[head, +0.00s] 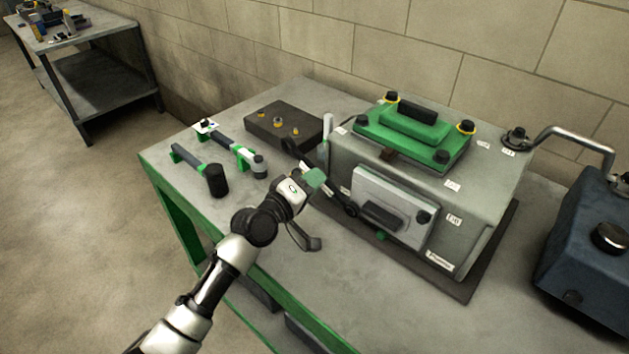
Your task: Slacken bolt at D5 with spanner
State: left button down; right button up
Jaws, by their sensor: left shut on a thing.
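My left gripper (313,180) is shut on a dark spanner (337,197) in front of the engine block (480,205). The spanner slants from upper left to lower right. Its lower end lies at the lower left corner of the pale side cover (400,188); I cannot tell whether it is around a bolt there. A dark bolt (424,217) shows at the cover's right side. The small labels are too blurred to read, so I cannot tell which bolt is D5. My right gripper is not in view.
A green top cover (412,137) with dark bolts sits on the block. A hammer (214,178), another tool (250,158) and a dark fitting block (282,128) are on the bench left. A pipe (572,132) and a blue housing (590,240) stand right. The bench front is partly clear.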

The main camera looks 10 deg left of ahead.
pick_arm(q)
jog(key=shift+w+a+f+n+b, duration=0.15)
jog(key=shift+f+n+b, duration=0.25)
jog(key=shift+f+n, duration=0.5)
jog(key=shift+a+f+n, duration=0.15)
jog(key=shift+f+n, duration=0.15)
jog(key=shift+n, duration=0.2)
jog(key=shift+v, duration=0.8)
jog(key=r+m, duration=0.1)
jog(key=r+m+p, duration=0.2)
jog(key=shift+s+d+m, duration=0.3)
jog(key=shift+d, duration=0.05)
